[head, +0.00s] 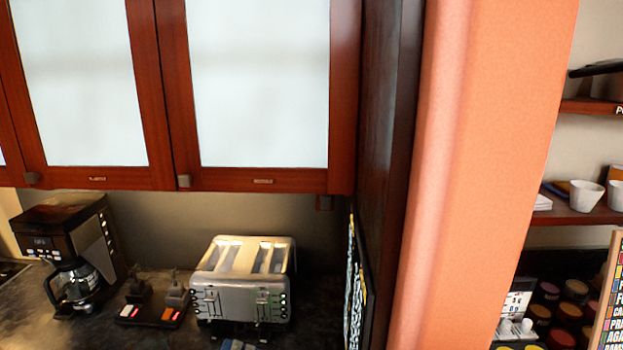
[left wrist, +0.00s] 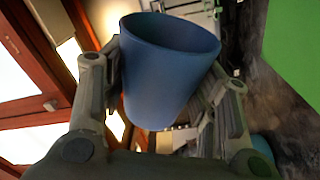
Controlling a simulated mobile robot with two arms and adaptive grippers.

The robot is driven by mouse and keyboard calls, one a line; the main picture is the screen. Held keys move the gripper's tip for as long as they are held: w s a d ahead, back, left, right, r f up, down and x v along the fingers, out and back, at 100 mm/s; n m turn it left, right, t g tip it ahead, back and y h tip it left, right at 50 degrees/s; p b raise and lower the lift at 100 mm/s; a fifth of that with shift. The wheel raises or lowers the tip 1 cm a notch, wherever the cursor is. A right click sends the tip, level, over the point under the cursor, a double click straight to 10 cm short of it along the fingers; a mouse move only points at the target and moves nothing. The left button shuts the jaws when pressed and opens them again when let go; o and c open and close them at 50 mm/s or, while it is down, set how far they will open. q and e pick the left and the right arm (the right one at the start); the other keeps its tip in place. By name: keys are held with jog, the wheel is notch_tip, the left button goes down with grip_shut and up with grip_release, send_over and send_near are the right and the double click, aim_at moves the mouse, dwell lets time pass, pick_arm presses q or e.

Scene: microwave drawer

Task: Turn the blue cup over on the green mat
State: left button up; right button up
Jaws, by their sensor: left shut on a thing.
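The blue cup (left wrist: 165,90) is held between the fingers of my left gripper (left wrist: 164,62) in the left wrist view. One finger is on each side of its wall. Its wide rim is toward the top of that picture; with the cabinets at left and the dark counter at right, the cup looks tipped on its side. The green mat (left wrist: 295,55) shows partly at the upper right of the same view, on the dark counter and apart from the cup. Neither the cup, the mat nor my grippers show in the head view.
In the head view a toaster (head: 243,283), a coffee maker (head: 70,250) and a small dark tray with shakers (head: 155,312) stand on the counter below wall cabinets (head: 260,180). An orange pillar (head: 480,170) stands at right, with shelves beyond.

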pick_arm(q)
jog(key=shift+m, duration=0.5)
jog(key=m, duration=0.5)
jog(key=shift+m, duration=0.4)
jog(key=shift+m+h, duration=0.3)
jog(key=shift+h, duration=0.1)
jog(key=m, duration=0.6)
jog(key=shift+h, duration=0.3)
